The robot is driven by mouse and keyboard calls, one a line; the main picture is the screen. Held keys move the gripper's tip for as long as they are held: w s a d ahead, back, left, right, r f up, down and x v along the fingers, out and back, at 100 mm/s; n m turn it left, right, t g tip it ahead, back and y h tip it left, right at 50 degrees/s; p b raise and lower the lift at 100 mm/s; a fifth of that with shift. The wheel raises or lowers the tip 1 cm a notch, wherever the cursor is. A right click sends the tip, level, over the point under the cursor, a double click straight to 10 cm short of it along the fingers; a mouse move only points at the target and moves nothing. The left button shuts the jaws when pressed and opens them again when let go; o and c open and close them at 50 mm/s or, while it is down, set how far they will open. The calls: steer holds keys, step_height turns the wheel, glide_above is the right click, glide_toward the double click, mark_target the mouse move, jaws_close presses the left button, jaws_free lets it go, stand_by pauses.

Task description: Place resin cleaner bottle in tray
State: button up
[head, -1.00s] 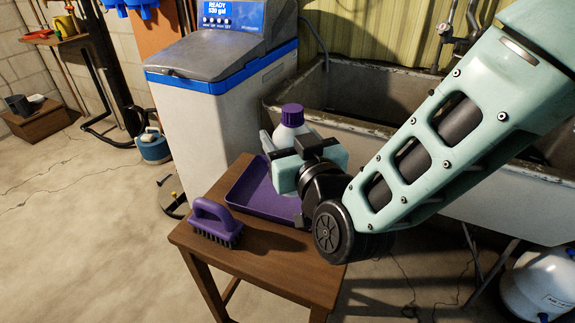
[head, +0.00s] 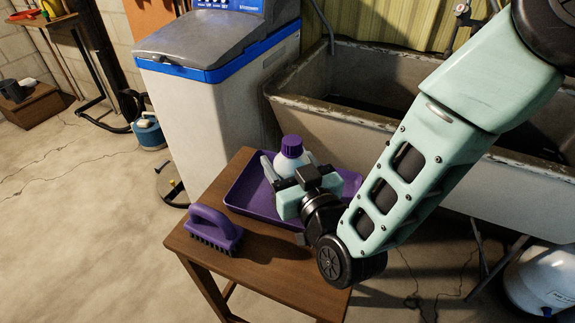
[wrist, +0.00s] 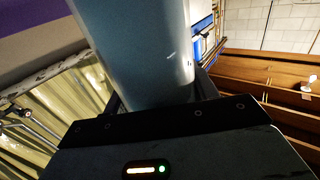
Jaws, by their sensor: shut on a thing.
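The resin cleaner bottle (head: 290,160) is white with a purple cap and stands upright in the head view, over the purple tray (head: 245,188). My gripper (head: 291,182) is shut on the bottle from the near side and hides its lower part. I cannot tell whether the bottle's base touches the tray floor. In the wrist view the pale bottle body (wrist: 135,50) fills the middle, close against my gripper. The tray lies on a small wooden table (head: 270,265).
A purple scrub brush (head: 213,232) stands on the table's left front part. The water softener (head: 220,110) with a blue band stands behind the table. A stone sink (head: 350,110) is behind and to the right. Table room is bare in front of the tray.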

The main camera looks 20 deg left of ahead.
steer(key=shift+f, duration=0.45)
steer(key=shift+f, duration=0.2)
steer(key=o, duration=1.4)
steer(key=shift+o, duration=0.2)
steer(key=shift+r, duration=0.1)
steer(key=shift+s+r, duration=0.1)
steer(key=shift+r, duration=0.1)
steer(key=b+v, duration=0.1)
steer(key=v, duration=1.1)
